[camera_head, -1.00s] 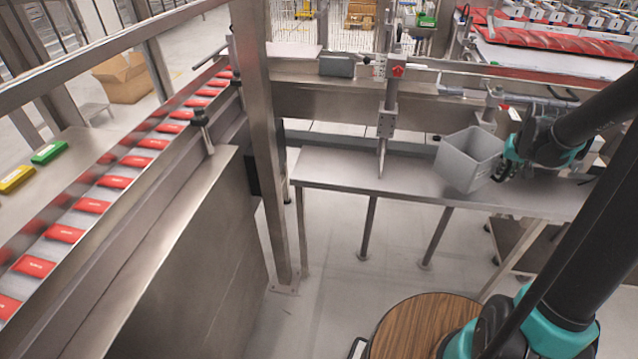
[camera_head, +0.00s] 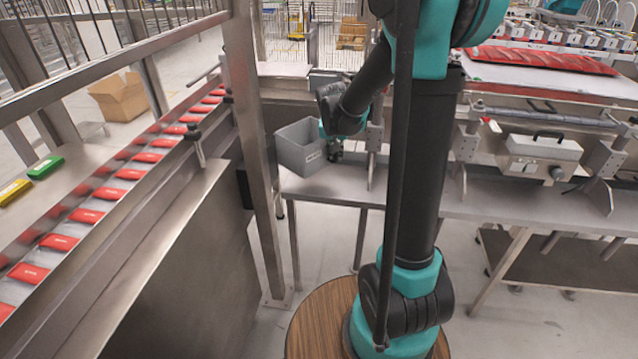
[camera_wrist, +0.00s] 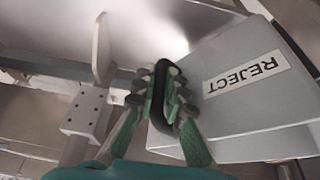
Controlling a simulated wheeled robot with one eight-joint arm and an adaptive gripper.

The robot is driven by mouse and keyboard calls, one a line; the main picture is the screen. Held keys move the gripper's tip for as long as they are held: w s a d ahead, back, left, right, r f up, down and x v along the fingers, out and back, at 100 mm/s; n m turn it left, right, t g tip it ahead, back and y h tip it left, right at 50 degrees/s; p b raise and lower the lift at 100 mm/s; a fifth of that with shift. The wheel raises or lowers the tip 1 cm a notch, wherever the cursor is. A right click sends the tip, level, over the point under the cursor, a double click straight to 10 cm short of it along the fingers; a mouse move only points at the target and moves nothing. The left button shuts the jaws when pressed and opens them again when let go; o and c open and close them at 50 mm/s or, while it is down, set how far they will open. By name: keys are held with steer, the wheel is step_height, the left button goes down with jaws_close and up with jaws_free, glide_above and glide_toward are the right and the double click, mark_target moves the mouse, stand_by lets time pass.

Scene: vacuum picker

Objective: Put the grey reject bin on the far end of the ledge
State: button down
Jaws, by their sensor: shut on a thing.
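The grey reject bin (camera_head: 297,150) is an open-topped box at the left end of the metal ledge (camera_head: 345,186). It looks roughly upright, with its base at or just above the ledge; I cannot tell whether it touches. In the wrist view the bin (camera_wrist: 232,110) fills the right side, its REJECT label upside down. My gripper (camera_head: 332,152) is on the bin's right side. In the wrist view my gripper's fingers (camera_wrist: 162,100) are closed around the bin's black handle (camera_wrist: 160,68). The bin's underside is hidden in the head view.
A metal bracket post (camera_head: 374,140) stands on the ledge just right of my gripper; it also shows in the wrist view (camera_wrist: 88,112). A tall steel post (camera_head: 254,150) stands close left of the bin. A conveyor with red packs (camera_head: 148,157) runs further left.

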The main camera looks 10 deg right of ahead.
steer(key=s+a+r+m+g+h, duration=0.35)
steer(key=a+r+m, duration=0.25)
steer(key=r+m, duration=0.45)
step_height(320, 180, down, 21)
steer(key=shift+s+d+r+m+y, duration=0.2)
steer(key=shift+s+d+m+y, duration=0.05)
steer(key=shift+s+m+y, duration=0.1)
steer(key=c, duration=1.6)
jaws_free()
steer(key=shift+f, duration=0.1)
